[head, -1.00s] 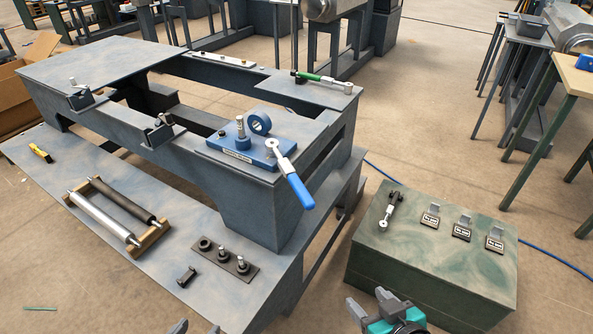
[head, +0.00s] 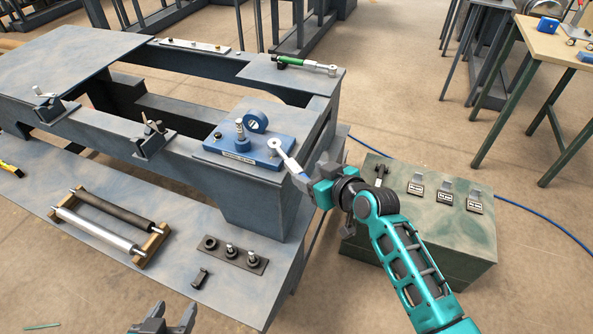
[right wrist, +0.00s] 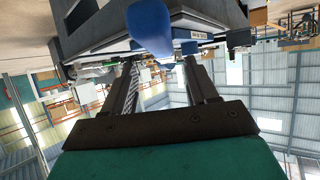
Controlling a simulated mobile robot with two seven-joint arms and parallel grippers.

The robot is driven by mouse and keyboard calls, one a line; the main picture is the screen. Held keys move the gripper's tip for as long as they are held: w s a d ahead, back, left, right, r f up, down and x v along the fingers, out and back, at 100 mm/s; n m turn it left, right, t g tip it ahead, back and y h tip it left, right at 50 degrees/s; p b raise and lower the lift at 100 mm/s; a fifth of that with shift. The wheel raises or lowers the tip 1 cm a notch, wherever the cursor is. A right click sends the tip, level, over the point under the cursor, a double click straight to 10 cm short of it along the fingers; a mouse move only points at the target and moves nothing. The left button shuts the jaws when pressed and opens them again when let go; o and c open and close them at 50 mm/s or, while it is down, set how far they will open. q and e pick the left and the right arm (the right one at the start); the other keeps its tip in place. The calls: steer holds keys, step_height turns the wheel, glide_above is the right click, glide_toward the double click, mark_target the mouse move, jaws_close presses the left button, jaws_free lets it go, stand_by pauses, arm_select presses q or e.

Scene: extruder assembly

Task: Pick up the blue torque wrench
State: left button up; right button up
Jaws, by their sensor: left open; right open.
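The blue torque wrench (head: 289,159) has a silver ring head resting on the blue fixture plate (head: 235,153), and its shaft slants out past the plate's right edge. My right gripper (head: 312,178) hides most of its handle in the head view. In the right wrist view, the blue handle (right wrist: 148,30) shows just beyond the open fingers of my right gripper (right wrist: 160,65), roughly in line with the gap between them. I cannot tell whether they touch it. My left gripper (head: 164,322) is open and empty at the bottom edge of the head view.
A green-handled wrench (head: 300,65) lies at the back of the grey frame. A green box (head: 440,235) with a small black-and-silver wrench (head: 380,172) and several labelled stands is behind my right arm. A roller rack (head: 110,225) and a black plate with pegs (head: 232,254) lie on the lower shelf.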

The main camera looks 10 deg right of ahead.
mark_target(296, 168)
steer(key=shift+a+r+b+x, duration=0.1)
steer(key=shift+a+b+x, duration=0.1)
steer(key=shift+x, duration=1.25)
steer(key=shift+a+r+b+x, duration=0.1)
steer(key=shift+a+r+x, duration=0.05)
steer(key=shift+x, duration=1.3)
steer(key=shift+c, duration=0.4)
jaws_close()
